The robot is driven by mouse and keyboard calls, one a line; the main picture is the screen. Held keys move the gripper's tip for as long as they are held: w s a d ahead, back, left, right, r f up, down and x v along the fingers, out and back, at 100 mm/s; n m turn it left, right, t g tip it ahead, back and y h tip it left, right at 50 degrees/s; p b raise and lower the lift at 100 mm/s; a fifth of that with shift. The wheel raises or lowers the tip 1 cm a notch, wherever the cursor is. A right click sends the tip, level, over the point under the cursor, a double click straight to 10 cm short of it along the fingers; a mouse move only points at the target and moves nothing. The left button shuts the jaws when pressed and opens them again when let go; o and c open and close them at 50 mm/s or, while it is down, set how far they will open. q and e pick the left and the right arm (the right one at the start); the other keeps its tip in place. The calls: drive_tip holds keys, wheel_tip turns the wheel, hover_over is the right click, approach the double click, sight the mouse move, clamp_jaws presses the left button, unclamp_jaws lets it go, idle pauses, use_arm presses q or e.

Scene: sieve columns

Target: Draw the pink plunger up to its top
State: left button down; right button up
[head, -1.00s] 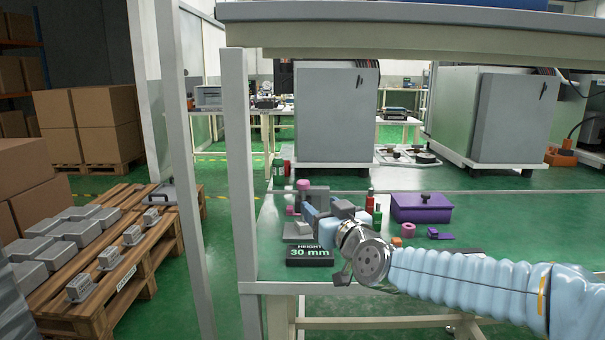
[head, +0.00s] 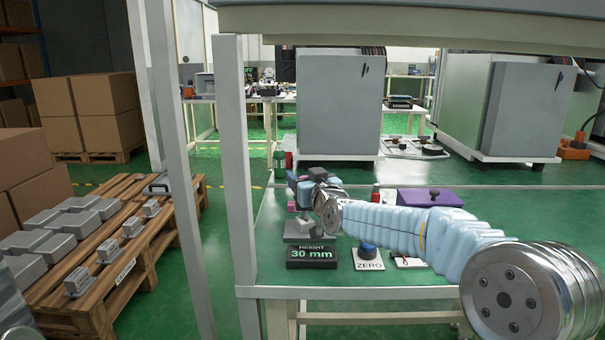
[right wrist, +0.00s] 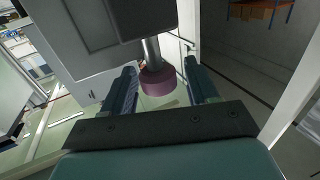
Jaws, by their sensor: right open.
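The pink plunger (right wrist: 157,80) shows in the right wrist view as a dull pink round knob on a metal rod. My right gripper (right wrist: 160,72) is open, with one finger on each side of the knob. Gaps show between the knob and both fingers. In the head view my right gripper (head: 300,184) is above a grey stand (head: 299,230) at the left of the bench, and my wrist hides most of what lies behind. A black display (head: 312,257) reads "HEIGHT 30 mm" in front of the stand. My left gripper is not in view.
A blue button on a "ZERO" plate (head: 368,262) sits right of the display. A purple box (head: 430,198) stands behind my right forearm. A white bench post (head: 238,160) rises left of the stand. A shelf edge (head: 420,42) crosses above.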

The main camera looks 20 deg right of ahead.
drive_tip(key=shift+w, duration=0.7)
drive_tip(key=shift+r, duration=0.1)
clamp_jaws()
